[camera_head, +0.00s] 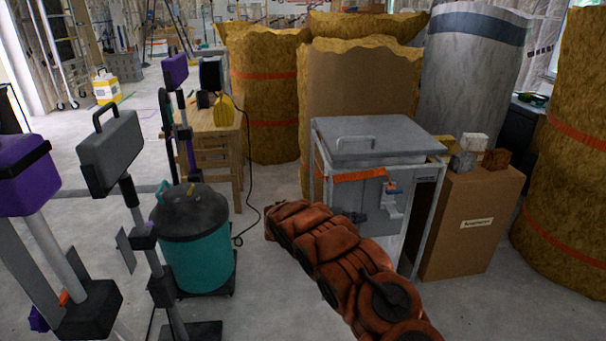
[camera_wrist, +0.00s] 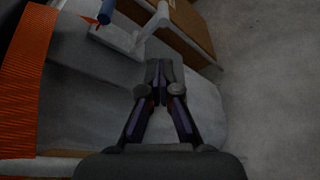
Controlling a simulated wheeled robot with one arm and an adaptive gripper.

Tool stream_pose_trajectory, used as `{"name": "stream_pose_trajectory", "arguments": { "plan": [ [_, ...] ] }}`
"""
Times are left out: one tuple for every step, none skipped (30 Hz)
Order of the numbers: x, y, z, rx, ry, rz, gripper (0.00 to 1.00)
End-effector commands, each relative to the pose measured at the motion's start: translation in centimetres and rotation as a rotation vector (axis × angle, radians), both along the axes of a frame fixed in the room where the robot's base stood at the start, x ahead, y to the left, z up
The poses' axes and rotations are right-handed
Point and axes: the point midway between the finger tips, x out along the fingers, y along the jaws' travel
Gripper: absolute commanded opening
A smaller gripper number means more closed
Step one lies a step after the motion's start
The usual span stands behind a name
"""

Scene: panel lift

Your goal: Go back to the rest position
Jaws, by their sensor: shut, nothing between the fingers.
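My gripper (camera_wrist: 159,82) shows in the wrist view with its two dark fingers closed together and nothing between them. It points past a pale grey panel surface, with an orange band at the left and a white bracket with a blue end (camera_wrist: 107,10) beyond the fingertips. In the head view my orange-brown arm reaches up from the bottom right towards the front of a grey metal cabinet (camera_head: 372,139). The cabinet has a lid with a handle, an orange strip and a white latch-like fitting (camera_head: 392,202).
A cardboard box (camera_head: 470,225) with small blocks on top stands right of the cabinet. A teal drum (camera_head: 195,255) and work-light stands (camera_head: 110,150) are on the left. A wooden table (camera_head: 210,125) and large yellow insulation rolls (camera_head: 268,95) stand behind. Bare floor shows between drum and cabinet.

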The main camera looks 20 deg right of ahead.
Motion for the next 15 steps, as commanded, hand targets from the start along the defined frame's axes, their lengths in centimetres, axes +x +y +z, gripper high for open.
{"name": "stream_pose_trajectory", "arguments": {
  "plan": [
    [0.0,0.0,0.0,0.000,0.000,0.000,0.00],
    [0.0,0.0,0.1,0.001,0.000,-0.001,0.00],
    [-0.1,0.0,0.3,0.001,0.000,-0.002,0.00],
    [-0.2,-0.1,0.6,0.001,-0.002,-0.005,0.00],
    [-0.4,-0.2,1.0,0.002,-0.003,-0.009,0.00],
    [-0.7,-0.3,1.8,0.004,-0.006,-0.018,0.00],
    [-1.0,-0.4,2.6,0.006,-0.010,-0.026,0.00],
    [-1.3,-0.5,3.5,0.009,-0.014,-0.035,0.00],
    [-1.9,-0.8,4.8,0.015,-0.019,-0.050,0.00],
    [-2.5,-0.9,5.7,0.020,-0.023,-0.063,0.00],
    [-3.1,-1.1,6.8,0.025,-0.027,-0.077,0.00],
    [-3.9,-1.3,8.2,0.034,-0.033,-0.097,0.00],
    [-4.5,-1.4,9.2,0.040,-0.037,-0.110,0.00],
    [-5.2,-1.4,10.1,0.048,-0.043,-0.125,0.00],
    [-6.0,-1.5,11.3,0.058,-0.050,-0.142,0.00]
  ]
}}
